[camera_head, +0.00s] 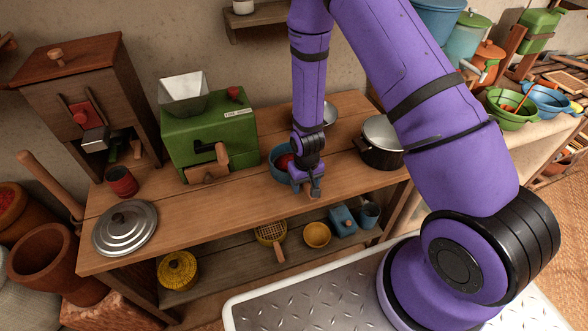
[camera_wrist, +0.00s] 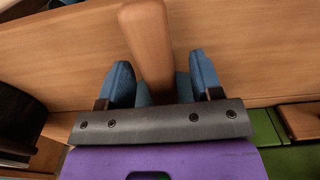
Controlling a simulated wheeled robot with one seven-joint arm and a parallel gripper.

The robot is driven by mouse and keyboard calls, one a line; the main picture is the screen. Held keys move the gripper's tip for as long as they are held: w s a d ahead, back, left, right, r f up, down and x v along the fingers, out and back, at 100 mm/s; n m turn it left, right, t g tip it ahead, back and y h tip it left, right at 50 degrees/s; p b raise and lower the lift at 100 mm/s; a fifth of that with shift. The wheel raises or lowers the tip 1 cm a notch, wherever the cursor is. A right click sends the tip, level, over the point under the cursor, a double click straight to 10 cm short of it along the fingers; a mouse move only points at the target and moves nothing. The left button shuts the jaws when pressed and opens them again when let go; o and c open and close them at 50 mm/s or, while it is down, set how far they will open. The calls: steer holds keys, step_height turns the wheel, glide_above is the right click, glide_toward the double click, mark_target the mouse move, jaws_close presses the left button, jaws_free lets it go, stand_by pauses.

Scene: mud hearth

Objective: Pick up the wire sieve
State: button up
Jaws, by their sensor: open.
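My gripper (camera_head: 308,187) is low over the front edge of the wooden table, open. In the wrist view its two blue fingers (camera_wrist: 161,88) stand apart on either side of a wooden handle (camera_wrist: 148,45), with gaps beside it. The handle runs toward the table's front; its other end is hidden by my gripper, so I cannot tell what it belongs to. A yellow, round, mesh-like piece with a wooden handle lies on the lower shelf and looks like a wire sieve (camera_head: 271,233); it is well below my gripper.
A blue bowl (camera_head: 278,158) with something red is beside my gripper. A dark pot (camera_head: 381,148) stands to the right, a green mill (camera_head: 210,135) to the left. A metal lid (camera_head: 125,228) lies at the left front. The table front between lid and gripper is clear.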

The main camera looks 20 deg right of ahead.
steer(key=shift+f, duration=1)
jaws_close()
steer(key=shift+w+r, duration=0.1)
steer(key=shift+r, duration=0.05)
